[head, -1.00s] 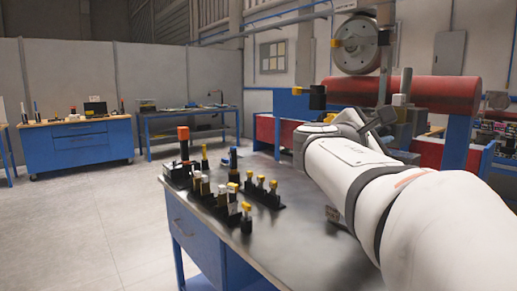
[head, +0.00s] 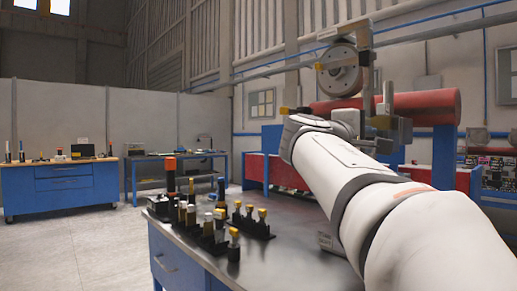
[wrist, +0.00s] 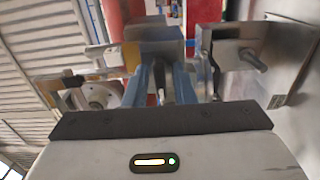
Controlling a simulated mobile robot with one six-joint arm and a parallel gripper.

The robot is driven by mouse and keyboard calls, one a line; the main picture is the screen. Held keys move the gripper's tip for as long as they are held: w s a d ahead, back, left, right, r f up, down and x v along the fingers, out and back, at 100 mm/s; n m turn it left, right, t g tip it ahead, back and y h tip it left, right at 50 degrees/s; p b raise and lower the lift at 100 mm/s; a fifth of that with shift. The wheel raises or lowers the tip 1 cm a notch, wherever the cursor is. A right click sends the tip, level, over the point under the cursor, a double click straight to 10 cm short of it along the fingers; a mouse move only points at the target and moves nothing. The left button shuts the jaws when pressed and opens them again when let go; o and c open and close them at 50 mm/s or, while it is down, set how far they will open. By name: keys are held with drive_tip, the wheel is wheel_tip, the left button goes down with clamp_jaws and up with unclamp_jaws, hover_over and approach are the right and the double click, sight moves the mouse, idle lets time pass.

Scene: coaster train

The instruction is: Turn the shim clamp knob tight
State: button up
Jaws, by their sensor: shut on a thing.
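In the wrist view my gripper's two bluish fingers (wrist: 162,84) reach forward, shut on a small dark part between them. It appears to be the shim clamp knob (wrist: 160,96), mostly hidden by the fingers. A grey metal block (wrist: 154,32) stands just beyond the fingertips. In the head view my arm reaches toward the wheel assembly at the right, and its wrist hides most of the grip. The round grey wheel (head: 339,70) hangs in an upright metal frame above and behind my wrist. How far the knob is turned cannot be told.
A dark-topped workbench (head: 290,235) below my arm carries several yellow-topped pieces in black holders (head: 250,222) and an orange-topped tool (head: 170,175). A red cylinder (head: 420,105) lies behind the frame. In the wrist view a metal bracket with a lever (wrist: 250,58) is close at the right.

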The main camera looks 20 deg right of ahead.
drive_tip(key=shift+f+m, duration=0.1)
drive_tip(key=shift+m, duration=0.2)
drive_tip(key=o, duration=0.7)
drive_tip(key=shift+a, duration=0.1)
drive_tip(key=v, duration=0.7)
drive_tip(key=shift+a, duration=0.3)
drive_tip(key=shift+p, duration=0.35)
